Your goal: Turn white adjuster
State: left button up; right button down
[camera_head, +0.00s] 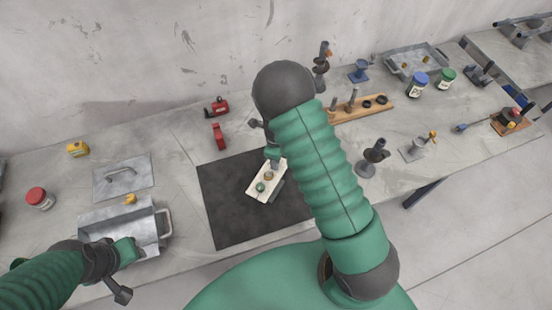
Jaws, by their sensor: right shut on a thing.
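A cream-white board (256,194) lies tilted on the black mat (222,207). A green knob (261,187) and a brownish-orange knob (268,175) stand in a row along it. My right gripper (273,163) reaches down over the board's far end, in line with these knobs, and is shut there. The white adjuster is hidden under the gripper, and the contact is too small to see clearly. My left gripper (132,252) is at the lower left, by the open metal box (115,215); its fingers do not show clearly.
A metal lid (122,176) lies behind the box. A red clamp-like item (219,136) and a red device (217,106) stand behind the mat. A wooden rack (362,107), jars and a metal tray stand at right. The mat's left part is clear.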

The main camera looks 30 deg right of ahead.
dwell(0.6)
jog(key=c, duration=1.1)
grip_release()
jog(key=shift+c, duration=0.2)
notch_tip(320, 180, up, 17)
jog(key=b, duration=0.1)
jog(key=shift+b, duration=0.35)
jog(key=shift+f, duration=0.1)
